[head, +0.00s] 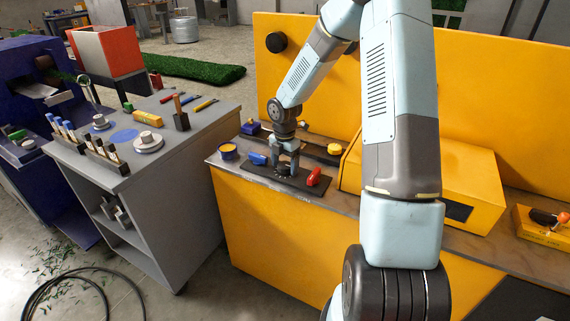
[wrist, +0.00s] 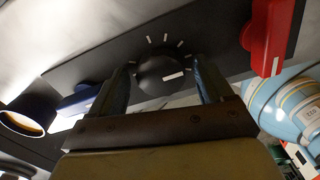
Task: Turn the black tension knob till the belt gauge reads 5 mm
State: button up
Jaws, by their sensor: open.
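The black tension knob (wrist: 158,70) sits on a dark panel (wrist: 95,65), with white tick marks around its upper side in the wrist view. Its white pointer line points to the right. My gripper (wrist: 163,67) is open, one finger on each side of the knob, with gaps showing. In the head view my gripper (head: 286,158) points down over the panel (head: 255,172), between a blue handle (head: 257,158) and a red handle (head: 314,177). I cannot make out a belt gauge reading in either view.
The red handle (wrist: 268,35) is close right of the knob and the blue handle (wrist: 78,100) close left. A yellow housing (head: 450,185) is to the right. A grey tool cart (head: 190,145) stands left.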

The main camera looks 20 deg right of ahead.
jog(key=c, duration=1)
jog(key=shift+c, duration=0.2)
